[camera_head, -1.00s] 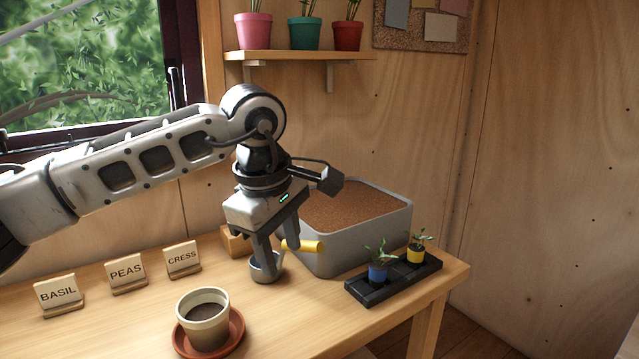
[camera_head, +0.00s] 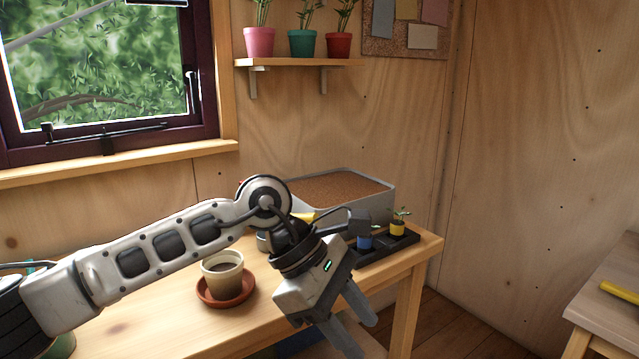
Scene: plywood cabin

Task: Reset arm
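My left arm comes in from the left in the head view. Its gripper (camera_head: 352,328) points down and to the right, in front of the table's front edge. The two fingers are apart, with nothing seen between them. The gripper is clear of the things on the table. My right gripper is not in view.
The wooden table (camera_head: 150,297) holds a cream pot (camera_head: 222,283) on a terracotta saucer (camera_head: 226,302), a grey soil bin (camera_head: 372,206) and a black tray (camera_head: 393,244) with blue and yellow seedling pots. Another table (camera_head: 610,300) stands at right. Floor shows between them.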

